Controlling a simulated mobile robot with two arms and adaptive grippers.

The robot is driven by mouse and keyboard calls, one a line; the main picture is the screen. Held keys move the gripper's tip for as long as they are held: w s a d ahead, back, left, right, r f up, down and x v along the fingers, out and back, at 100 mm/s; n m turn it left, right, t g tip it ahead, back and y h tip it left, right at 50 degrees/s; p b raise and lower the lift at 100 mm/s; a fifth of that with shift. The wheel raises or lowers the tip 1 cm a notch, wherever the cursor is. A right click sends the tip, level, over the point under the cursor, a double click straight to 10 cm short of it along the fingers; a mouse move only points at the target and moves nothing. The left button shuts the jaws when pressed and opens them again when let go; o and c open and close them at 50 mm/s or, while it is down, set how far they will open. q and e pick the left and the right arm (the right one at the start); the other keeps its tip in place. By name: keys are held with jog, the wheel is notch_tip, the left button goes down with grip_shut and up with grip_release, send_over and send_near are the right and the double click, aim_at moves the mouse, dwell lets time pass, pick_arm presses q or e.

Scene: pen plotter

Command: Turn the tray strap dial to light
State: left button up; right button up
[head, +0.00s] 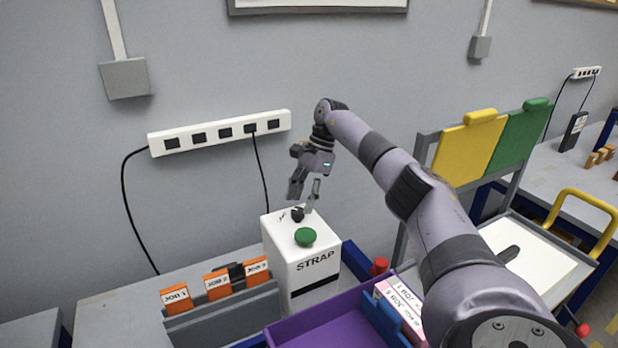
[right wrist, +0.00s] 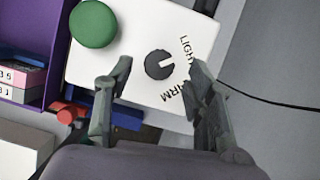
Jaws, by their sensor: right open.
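The white strap box (head: 315,268), marked STRAP, stands on the bench with a green button (head: 305,236) and a small dark dial (head: 297,214) on top. In the right wrist view the dial (right wrist: 158,66) is a dark disc with a light notch on its right side. The word LIGHT (right wrist: 186,52) is printed beside it, and a second label, partly hidden and ending in RM, lies below. My right gripper (head: 303,198) is open above the dial, with its fingers on either side of it in the right wrist view. Contact cannot be told. My left gripper is not in view.
Orange job cards (head: 217,284) stand in a grey rack left of the box. A purple tray (head: 335,325) lies in front, with a blue and pink item (head: 402,312) at its right. A red knob (head: 379,266) sits right of the box. A power strip (head: 220,132) hangs behind.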

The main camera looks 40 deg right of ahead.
jog(key=v, duration=0.9)
jog(key=shift+r, duration=0.4)
jog(key=shift+s+d+f, duration=0.1)
